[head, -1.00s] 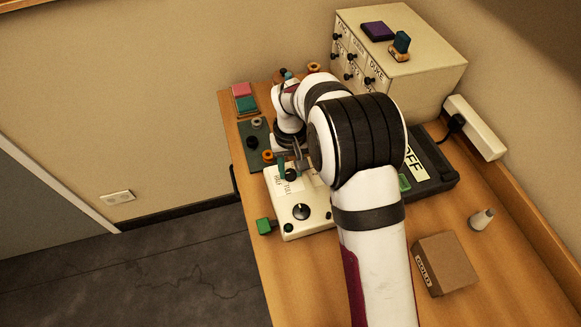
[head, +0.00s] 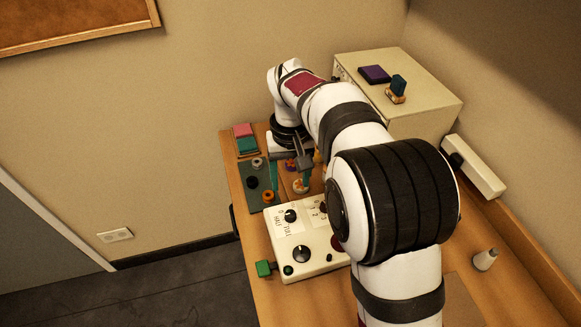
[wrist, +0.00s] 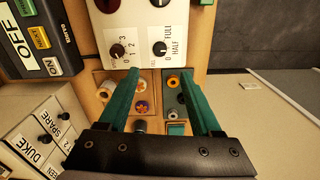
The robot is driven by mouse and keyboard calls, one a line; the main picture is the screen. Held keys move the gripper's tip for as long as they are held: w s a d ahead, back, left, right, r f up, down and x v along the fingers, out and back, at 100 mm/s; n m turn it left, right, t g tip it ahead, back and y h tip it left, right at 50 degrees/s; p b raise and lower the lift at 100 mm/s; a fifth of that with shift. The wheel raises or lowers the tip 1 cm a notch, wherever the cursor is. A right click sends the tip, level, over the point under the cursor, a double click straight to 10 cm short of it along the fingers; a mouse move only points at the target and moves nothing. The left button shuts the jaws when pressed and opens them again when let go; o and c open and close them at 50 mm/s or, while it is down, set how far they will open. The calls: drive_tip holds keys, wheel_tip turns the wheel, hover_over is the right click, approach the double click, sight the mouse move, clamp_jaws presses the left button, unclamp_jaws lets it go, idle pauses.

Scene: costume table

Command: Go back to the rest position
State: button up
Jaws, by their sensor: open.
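My gripper (wrist: 147,76) is open, with its two teal fingers spread wide and nothing between the fingertips. The control box also shows in the wrist view (wrist: 140,20), with a dial (wrist: 117,50) marked 0 to 3 and a dial (wrist: 160,48) marked FULL and HALF.
A wooden tray (wrist: 108,77) and a dark green mat (wrist: 174,75) hold small round parts below my gripper. A cream cabinet (head: 425,110) with labelled drawers stands at the back right.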

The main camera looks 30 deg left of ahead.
wheel_tip(320, 180, up, 4)
drive_tip(key=shift+f, duration=0.15)
idle(0.3)
drive_tip(key=s+d+r+m, duration=0.2)
drive_tip(key=s+d, duration=0.1)
drive_tip(key=d, duration=0.4)
drive_tip(key=s+d+r+m+y, duration=0.1)
drive_tip(key=s+d+m, duration=0.2)
drive_tip(key=d, duration=0.4)
drive_tip(key=s+d+r+m, duration=0.2)
drive_tip(key=s+d, duration=0.2)
drive_tip(key=d, duration=0.3)
drive_tip(key=s+d+f+m, duration=0.2)
drive_tip(key=s+d+m, duration=0.1)
drive_tip(key=s, duration=0.3)
drive_tip(key=s+d+f+m, duration=0.2)
drive_tip(key=s+d+m, duration=0.1)
drive_tip(key=s, duration=0.3)
drive_tip(key=shift+s+d+f+y, duration=0.15)
drive_tip(key=shift+s+f+y, duration=0.05)
drive_tip(key=shift+f+y, duration=0.2)
